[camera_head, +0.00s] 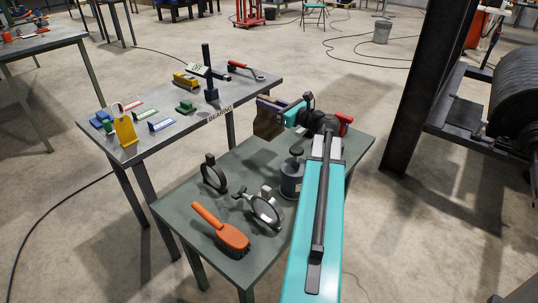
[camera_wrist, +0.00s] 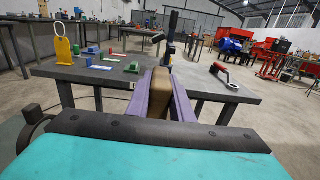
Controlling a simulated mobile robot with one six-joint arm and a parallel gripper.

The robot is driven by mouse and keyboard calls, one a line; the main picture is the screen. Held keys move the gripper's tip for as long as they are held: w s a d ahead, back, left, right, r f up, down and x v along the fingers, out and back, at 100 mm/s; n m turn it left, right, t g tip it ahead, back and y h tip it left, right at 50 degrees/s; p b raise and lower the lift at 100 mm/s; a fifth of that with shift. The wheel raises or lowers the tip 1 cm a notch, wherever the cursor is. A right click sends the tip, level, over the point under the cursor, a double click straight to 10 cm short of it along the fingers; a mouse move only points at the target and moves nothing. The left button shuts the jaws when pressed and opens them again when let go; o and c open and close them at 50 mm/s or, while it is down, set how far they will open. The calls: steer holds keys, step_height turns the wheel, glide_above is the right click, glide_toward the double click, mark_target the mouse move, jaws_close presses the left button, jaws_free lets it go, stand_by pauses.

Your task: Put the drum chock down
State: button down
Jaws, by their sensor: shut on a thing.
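The drum chock is a brown block (camera_head: 268,125) in my gripper (camera_head: 272,106), at the far end of the nearer table in the head view. In the wrist view the brown block (camera_wrist: 155,92) sits between the two purple fingers of my gripper (camera_wrist: 160,90), which are shut on it. The chock is in the air, close to the gap between the two tables. I cannot tell its exact height. Its lower part is hidden by the fingers in the wrist view.
The nearer green-grey table (camera_head: 180,222) holds an orange brush (camera_head: 222,230), two ring clamps and a grey canister (camera_head: 291,178). The farther table (camera_head: 180,134) carries a yellow tag (camera_head: 125,130), small coloured blocks, a black post (camera_head: 209,75) and a red-handled wrench (camera_head: 245,70). A dark steel column (camera_head: 425,80) and drum stand right.

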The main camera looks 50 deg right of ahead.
mark_target(267, 117)
steer(key=shift+f+b, duration=0.6)
steer(key=shift+f, duration=2.5)
steer(key=shift+f+b, duration=0.4)
steer(key=shift+f, duration=1.55)
steer(key=c, duration=1.6)
jaws_free()
steer(key=shift+f, duration=0.1)
steer(key=shift+o, duration=0.2)
steer(key=shift+s, duration=0.2)
steer(key=s+d+p, duration=0.1)
steer(key=s, duration=1)
steer(key=shift+s, duration=0.3)
